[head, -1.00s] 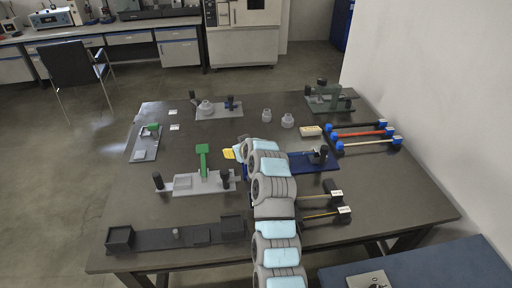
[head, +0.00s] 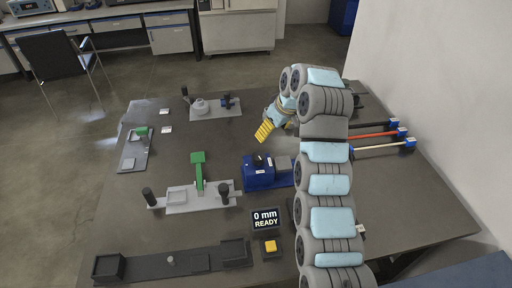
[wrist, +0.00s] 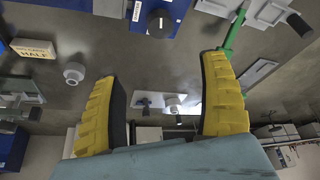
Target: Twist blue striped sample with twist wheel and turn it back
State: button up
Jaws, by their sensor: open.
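My gripper (head: 264,131) is over the middle of the table in the head view, with yellow fingers. In the wrist view its two fingers stand wide apart with nothing between them (wrist: 162,78). Cables with blue ends, including a red one (head: 376,134), lie at the right. I cannot make out a blue striped sample.
A blue device (head: 259,174) and a display reading "0 mm READY" (head: 265,219) stand near the middle. A grey fixture with a green lever (head: 198,170) is left of them. A long dark fixture (head: 170,262) lies at the front. My arm hides part of the right side.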

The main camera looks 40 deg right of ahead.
aim_at(258, 156)
jog(key=shift+s+a+b+x, duration=0.15)
jog(key=shift+b+x, duration=0.75)
jog(key=shift+x, duration=3.45)
jog(key=shift+s+a+b+x, duration=0.15)
jog(key=shift+b+x, duration=0.7)
jog(key=shift+x, duration=3.45)
jog(key=shift+d+f, duration=0.1)
jog(key=shift+f, duration=0.05)
jog(key=c, duration=1.2)
